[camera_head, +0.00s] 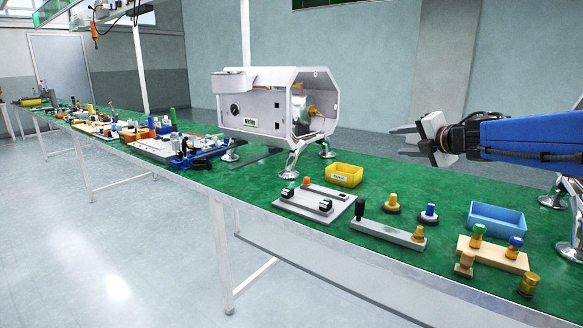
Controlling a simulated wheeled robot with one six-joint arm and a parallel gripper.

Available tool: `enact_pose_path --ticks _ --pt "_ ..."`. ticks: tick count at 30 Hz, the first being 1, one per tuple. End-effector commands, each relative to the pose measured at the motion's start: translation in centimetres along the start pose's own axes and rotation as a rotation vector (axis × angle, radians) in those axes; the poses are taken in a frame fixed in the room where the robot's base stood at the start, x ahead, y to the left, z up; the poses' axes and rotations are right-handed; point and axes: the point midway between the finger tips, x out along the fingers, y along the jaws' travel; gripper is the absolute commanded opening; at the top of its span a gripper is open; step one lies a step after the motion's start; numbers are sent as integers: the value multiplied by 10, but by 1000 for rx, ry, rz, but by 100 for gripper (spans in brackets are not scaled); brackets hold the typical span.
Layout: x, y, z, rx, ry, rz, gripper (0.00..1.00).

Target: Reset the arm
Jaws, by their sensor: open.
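My gripper (407,141) is at the right, at the end of my blue arm, and points left. Its two fingers are apart with nothing between them. It is in the air above the green table (400,178), apart from everything on it. The white espresso machine housing (252,112) stands on metal legs to the left of my gripper, with its right end open and inner parts showing.
A yellow bin (344,174) and a blue bin (497,219) stand on the table below. Near the front edge are a grey plate (313,203), a grey bar (387,233) and a beige block (492,254) with knobs. Several parts crowd the far left.

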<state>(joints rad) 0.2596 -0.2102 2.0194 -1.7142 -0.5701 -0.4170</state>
Motion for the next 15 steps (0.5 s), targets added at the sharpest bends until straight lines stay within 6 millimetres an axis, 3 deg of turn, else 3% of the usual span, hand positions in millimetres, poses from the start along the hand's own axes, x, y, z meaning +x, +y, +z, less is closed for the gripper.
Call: enact_pose_path --ticks 5,8,11,15 --pt "-30 10 11 233 -180 41 42" --pt "-55 2 16 421 -301 51 42" --pt "-82 -17 15 620 -411 46 42" --pt "-121 -58 -1 910 -543 8 42"
